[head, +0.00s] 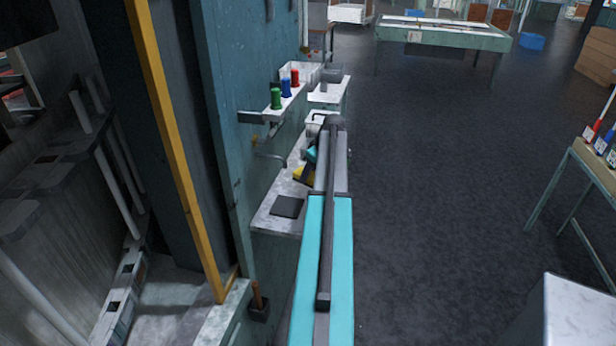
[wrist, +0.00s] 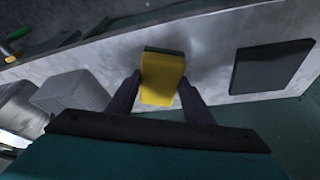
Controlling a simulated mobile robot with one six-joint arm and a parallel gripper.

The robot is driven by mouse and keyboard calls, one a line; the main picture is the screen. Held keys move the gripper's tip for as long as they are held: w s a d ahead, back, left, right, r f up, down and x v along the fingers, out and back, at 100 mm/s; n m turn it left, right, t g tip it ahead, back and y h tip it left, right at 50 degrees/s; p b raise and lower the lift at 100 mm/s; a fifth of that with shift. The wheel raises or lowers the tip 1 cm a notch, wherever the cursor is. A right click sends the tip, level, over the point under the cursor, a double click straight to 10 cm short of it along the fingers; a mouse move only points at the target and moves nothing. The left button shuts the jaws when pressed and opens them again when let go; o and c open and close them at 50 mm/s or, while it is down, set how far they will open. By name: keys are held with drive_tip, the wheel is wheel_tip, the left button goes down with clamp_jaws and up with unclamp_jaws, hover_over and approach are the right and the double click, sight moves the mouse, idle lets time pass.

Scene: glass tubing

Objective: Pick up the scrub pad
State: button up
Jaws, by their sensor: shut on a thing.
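The scrub pad (wrist: 163,79) is a yellow block with a dark top layer. In the wrist view it sits between the two fingers of my gripper (wrist: 160,92), which are shut on it. In the head view a bit of the yellow pad (head: 304,174) shows at the left side of my gripper, close over the pale counter. My arm hides part of that area. I cannot tell whether the pad touches the counter.
A dark square mat (wrist: 272,66) lies on the grey counter (wrist: 215,45), to the right of the pad. A light grey box (wrist: 72,93) is at the left. Green, blue and red spools (head: 286,88) stand on a wall shelf. Open floor (head: 440,200) lies to the right.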

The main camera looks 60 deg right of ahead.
drive_tip(key=shift+r, duration=0.1)
drive_tip(key=shift+r+b, duration=0.9)
drive_tip(key=shift+r, duration=0.75)
drive_tip(key=s+a+r+b, duration=0.1)
drive_tip(key=s+a+b, duration=0.2)
drive_tip(key=s+a, duration=0.7)
drive_tip(key=shift+s+r+b, duration=0.25)
drive_tip(key=shift+s+b, duration=0.15)
drive_tip(key=shift+s, duration=0.75)
drive_tip(key=shift+a, duration=0.1)
drive_tip(key=o, duration=0.6)
drive_tip(key=c, duration=0.4)
drive_tip(key=shift+s, duration=0.15)
